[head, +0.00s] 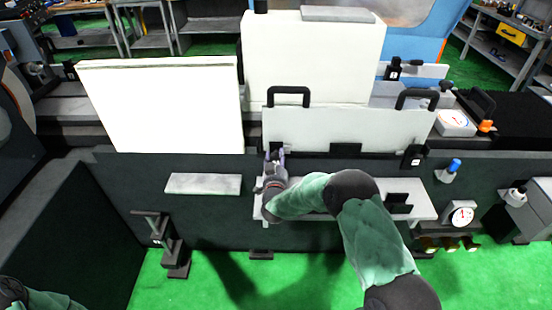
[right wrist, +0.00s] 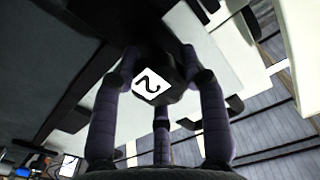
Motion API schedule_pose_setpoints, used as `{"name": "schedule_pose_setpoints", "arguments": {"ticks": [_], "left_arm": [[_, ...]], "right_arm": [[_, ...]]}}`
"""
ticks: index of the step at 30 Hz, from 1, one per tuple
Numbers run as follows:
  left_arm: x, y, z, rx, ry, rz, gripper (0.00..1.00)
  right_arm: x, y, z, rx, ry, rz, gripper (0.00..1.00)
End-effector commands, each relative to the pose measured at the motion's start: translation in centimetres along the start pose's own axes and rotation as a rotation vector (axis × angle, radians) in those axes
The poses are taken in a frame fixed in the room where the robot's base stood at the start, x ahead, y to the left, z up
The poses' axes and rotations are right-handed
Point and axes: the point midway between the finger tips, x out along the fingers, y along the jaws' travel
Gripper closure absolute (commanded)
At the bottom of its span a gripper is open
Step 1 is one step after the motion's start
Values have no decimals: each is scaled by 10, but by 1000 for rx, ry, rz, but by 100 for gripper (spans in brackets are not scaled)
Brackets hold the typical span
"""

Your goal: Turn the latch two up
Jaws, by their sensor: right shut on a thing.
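Latch two is a black block with a white label marked "2" (right wrist: 151,85), seen between my fingers in the right wrist view. My right gripper (right wrist: 160,78) is shut on it, with a finger on each side and a third finger below. In the head view, my right gripper (head: 275,161) is at the lower left corner of the light grey panel (head: 345,130) and hides the latch there. How far the latch is turned is hard to tell. My left gripper is out of view; only a bit of my left arm shows at the lower left.
A similar black latch (head: 413,157) sits at the panel's lower right corner. Two black handles (head: 289,92) (head: 416,95) stand on its top edge. A grey shelf (head: 340,205) lies below, under my arm. A dial gauge (head: 461,214) is at right.

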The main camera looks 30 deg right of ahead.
Motion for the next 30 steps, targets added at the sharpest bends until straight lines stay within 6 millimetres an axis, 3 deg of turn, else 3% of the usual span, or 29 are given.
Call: {"name": "schedule_pose_setpoints", "arguments": {"ticks": [11,30], "left_arm": [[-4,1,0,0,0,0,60],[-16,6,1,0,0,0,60]], "right_arm": [[1,-1,-3,-136,5,1,89],[2,-2,-4,-637,8,1,89]]}}
